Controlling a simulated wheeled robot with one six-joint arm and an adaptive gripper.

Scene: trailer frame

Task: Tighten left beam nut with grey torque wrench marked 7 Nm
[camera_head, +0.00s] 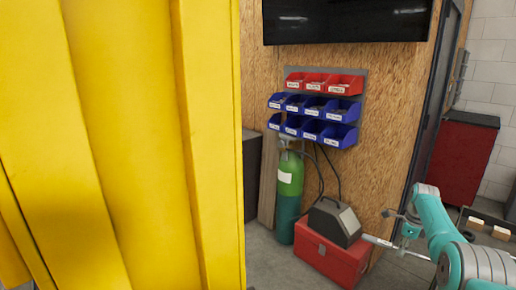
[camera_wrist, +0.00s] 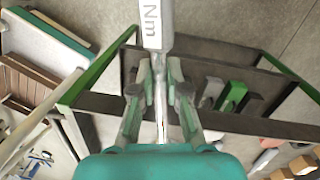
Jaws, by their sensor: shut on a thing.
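My gripper (camera_wrist: 160,80) is shut on the grey torque wrench (camera_wrist: 156,28), whose shaft runs up out of the top of the wrist view. The letters "Nm" show on its pale label; the number is out of view. The head view shows my teal arm at the lower right, with a pale grey bar (camera_head: 378,241), apparently the wrench, sticking out to the left at its end. The left beam nut cannot be made out in either view.
A yellow panel (camera_head: 130,140) fills the left of the head view. A green gas cylinder (camera_head: 289,190), red toolbox (camera_head: 330,252) and wall bins (camera_head: 320,108) stand beyond. Below my gripper is a dark and green frame (camera_wrist: 95,103) with grey and green parts.

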